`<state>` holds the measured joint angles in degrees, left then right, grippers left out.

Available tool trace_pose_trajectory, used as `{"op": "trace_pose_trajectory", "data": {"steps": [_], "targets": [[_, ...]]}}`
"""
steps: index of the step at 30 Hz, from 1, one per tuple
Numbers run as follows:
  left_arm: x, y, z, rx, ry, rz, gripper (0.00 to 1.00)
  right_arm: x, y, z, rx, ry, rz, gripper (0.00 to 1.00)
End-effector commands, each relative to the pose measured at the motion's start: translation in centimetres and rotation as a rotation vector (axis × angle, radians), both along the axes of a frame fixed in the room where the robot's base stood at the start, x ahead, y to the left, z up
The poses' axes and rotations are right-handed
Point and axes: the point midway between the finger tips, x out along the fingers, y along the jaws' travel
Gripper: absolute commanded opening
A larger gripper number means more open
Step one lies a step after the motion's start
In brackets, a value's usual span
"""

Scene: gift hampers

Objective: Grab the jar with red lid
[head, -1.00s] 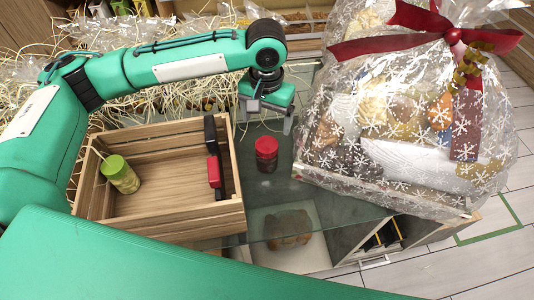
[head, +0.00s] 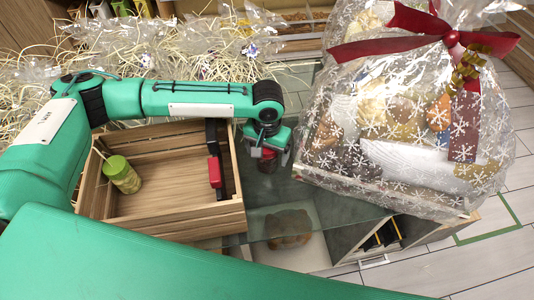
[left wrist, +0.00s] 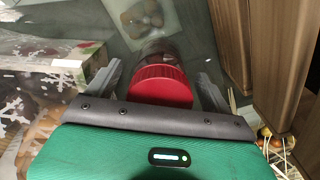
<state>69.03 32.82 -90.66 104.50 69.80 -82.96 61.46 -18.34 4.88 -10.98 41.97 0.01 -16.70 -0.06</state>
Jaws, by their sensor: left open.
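The jar with red lid (head: 268,160) stands on the dark glass counter, between the wooden crate and the wrapped hamper. In the head view my left gripper partly hides it. It also shows in the left wrist view (left wrist: 161,84), its red lid between the two fingers and close to the palm. My left gripper (head: 268,158) points down over the jar, with its fingers open on either side of it; it also shows in the left wrist view (left wrist: 160,82). Gaps show between the fingers and the lid. My right gripper is not in view.
The wooden crate (head: 200,218) to the left holds a green-lidded jar (head: 122,175) and a red and black item (head: 214,165). The wrapped hamper (head: 400,130) with a red bow stands close on the right. Shredded straw (head: 190,55) lies behind.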

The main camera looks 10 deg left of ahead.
Motion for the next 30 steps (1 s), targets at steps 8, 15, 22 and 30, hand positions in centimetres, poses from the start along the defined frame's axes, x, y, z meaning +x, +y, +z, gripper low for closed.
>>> {"op": "trace_pose_trajectory", "data": {"steps": [8,15,22,30], "targets": [[0.0,0.0,-1.3,0.000,0.000,-0.001,0.84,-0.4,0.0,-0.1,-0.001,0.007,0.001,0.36],[0.0,0.0,-1.3,0.000,0.000,-0.001,0.55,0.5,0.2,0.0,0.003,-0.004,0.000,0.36],[0.0,0.0,-1.2,-0.001,-0.001,-0.002,0.25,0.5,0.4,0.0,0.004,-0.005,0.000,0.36],[0.0,-0.1,-0.8,-0.002,-0.002,-0.001,0.25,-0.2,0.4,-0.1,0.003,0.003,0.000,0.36]]}}
